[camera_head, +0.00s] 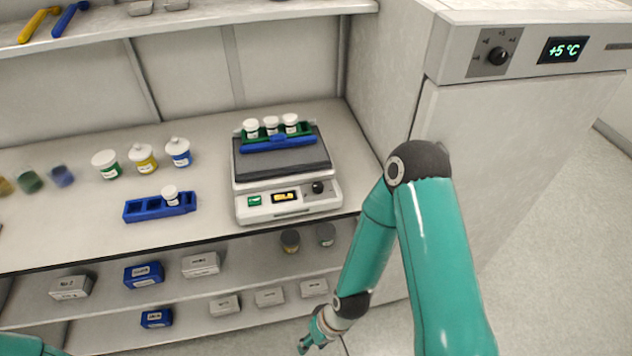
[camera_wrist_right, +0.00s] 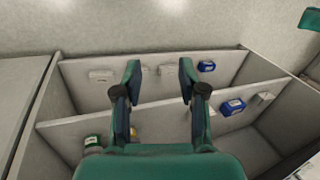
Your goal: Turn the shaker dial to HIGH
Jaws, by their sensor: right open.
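The shaker (camera_head: 287,206) stands on the bench in the head view, with a small lit display (camera_head: 285,197) and a green button on its front. Its black dial (camera_head: 318,187) is at the right of the front panel; its setting is too small to read. A rack (camera_head: 278,141) with three white-capped bottles sits on the shaker platform. My right gripper (camera_head: 311,343) hangs low in front of the shelves, below and apart from the dial. In the right wrist view my right gripper (camera_wrist_right: 158,85) is open and empty, facing the lower shelves. My left gripper is out of view.
A blue rack (camera_head: 160,206) with one bottle and several jars (camera_head: 142,158) stand left of the shaker. Boxes (camera_head: 201,265) lie on the shelves below. A fridge (camera_head: 540,110) with its own knob (camera_head: 497,56) and display reading +5 °C stands at the right.

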